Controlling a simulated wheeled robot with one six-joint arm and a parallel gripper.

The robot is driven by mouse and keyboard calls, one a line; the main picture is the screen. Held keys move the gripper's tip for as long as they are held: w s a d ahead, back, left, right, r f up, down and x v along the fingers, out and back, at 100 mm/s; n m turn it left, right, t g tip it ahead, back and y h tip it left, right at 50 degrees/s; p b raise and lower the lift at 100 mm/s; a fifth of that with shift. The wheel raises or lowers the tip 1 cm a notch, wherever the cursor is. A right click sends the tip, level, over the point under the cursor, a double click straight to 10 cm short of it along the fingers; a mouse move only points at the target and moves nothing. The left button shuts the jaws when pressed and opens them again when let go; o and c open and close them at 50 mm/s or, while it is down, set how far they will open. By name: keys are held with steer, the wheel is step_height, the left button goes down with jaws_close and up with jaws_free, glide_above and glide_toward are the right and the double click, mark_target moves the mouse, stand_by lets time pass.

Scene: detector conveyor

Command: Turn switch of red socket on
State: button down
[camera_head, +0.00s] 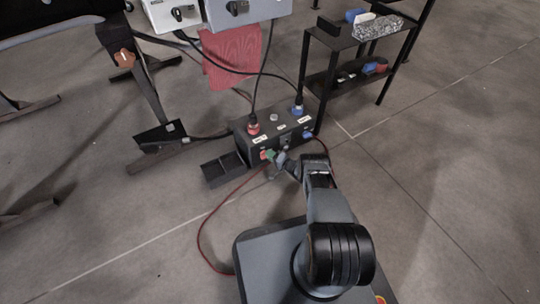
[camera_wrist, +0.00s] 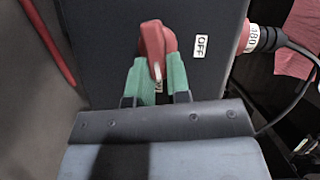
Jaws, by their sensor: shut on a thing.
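The black socket box (camera_head: 240,142) stands on the floor, with a red plug (camera_head: 253,127) in its top at the left and a blue plug (camera_head: 297,109) at the right. In the wrist view, the red switch (camera_wrist: 152,42) is on the dark box face (camera_wrist: 100,40), beside a white "OFF" label (camera_wrist: 201,46). My gripper (camera_wrist: 162,72) has green fingertips on both sides of the switch's handle and is shut on it. In the head view my gripper (camera_head: 269,155) reaches the box's front face at its left part, and the switch is mostly hidden there.
A black open tray (camera_head: 222,170) lies left of the box. A black shelf (camera_head: 345,45) with tools stands behind right. Cables hang from grey boxes (camera_head: 245,10) above, and a red cable (camera_head: 200,235) runs along the floor. Open floor lies to the right.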

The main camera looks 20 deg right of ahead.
steer(key=shift+f+m+t, duration=0.25)
steer(key=shift+m+t, duration=0.05)
steer(key=shift+m, duration=0.6)
steer(key=shift+d, duration=0.1)
steer(key=c, duration=1.1)
jaws_free()
steer(key=p+v, duration=0.3)
steer(key=v, duration=1)
steer(key=shift+s+d+f, duration=0.2)
steer(key=shift+s+d, duration=0.05)
steer(key=shift+d, duration=0.15)
